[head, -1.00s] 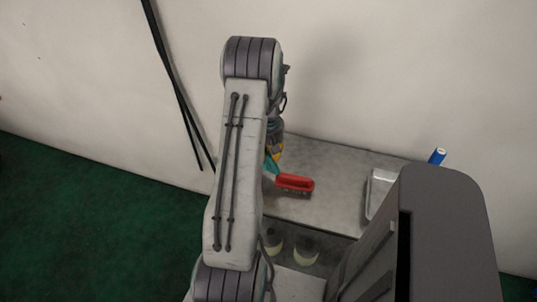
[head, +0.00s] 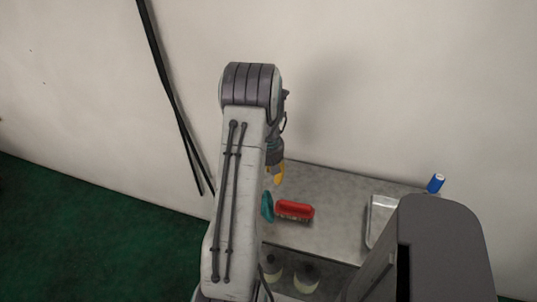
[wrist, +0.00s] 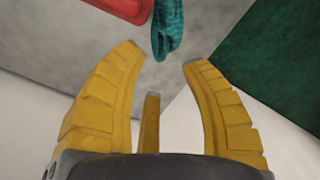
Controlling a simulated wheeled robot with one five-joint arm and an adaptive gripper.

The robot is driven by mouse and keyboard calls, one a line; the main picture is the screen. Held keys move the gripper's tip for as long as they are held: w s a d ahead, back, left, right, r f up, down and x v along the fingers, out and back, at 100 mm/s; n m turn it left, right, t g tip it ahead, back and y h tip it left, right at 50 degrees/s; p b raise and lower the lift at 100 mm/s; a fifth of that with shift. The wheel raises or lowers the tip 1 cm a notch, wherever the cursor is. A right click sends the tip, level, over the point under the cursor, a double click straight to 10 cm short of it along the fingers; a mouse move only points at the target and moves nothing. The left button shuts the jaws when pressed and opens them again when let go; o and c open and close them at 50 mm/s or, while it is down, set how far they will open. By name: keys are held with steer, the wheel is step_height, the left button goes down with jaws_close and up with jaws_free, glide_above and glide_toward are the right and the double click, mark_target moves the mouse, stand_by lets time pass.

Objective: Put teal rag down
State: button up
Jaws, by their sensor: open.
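The teal rag (head: 267,207) lies on the grey bench top, just left of the red brush-like object and partly hidden behind my arm in the head view. In the wrist view the rag (wrist: 168,28) is a crumpled strip beyond my fingertips, near the bench edge. My gripper (wrist: 168,62) has yellow fingers spread wide with nothing between them. In the head view my gripper (head: 279,174) shows above and behind the rag, apart from it.
The red object (head: 294,210) lies close beside the rag. A metal tray (head: 371,222) and a blue can (head: 436,183) are at the right of the bench (head: 335,188). Pale round containers (head: 306,279) sit below the bench top. Green floor (head: 95,235) lies left.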

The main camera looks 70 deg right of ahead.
steer(key=shift+r+b, duration=0.65)
steer(key=shift+r, duration=4.5)
steer(key=w+a+r+n+t+h, duration=0.15)
steer(key=w+a+r, duration=0.25)
steer(key=w+a, duration=0.55)
steer(key=w+a+r+n+y, duration=0.1)
steer(key=w+a+r+n, duration=0.35)
steer(key=a, duration=0.85)
steer(key=s+a+n+t, duration=0.2)
steer(key=s+a+n, duration=0.1)
steer(key=a, duration=1.8)
steer(key=shift+s+a+r, duration=0.15)
steer(key=shift+s, duration=0.45)
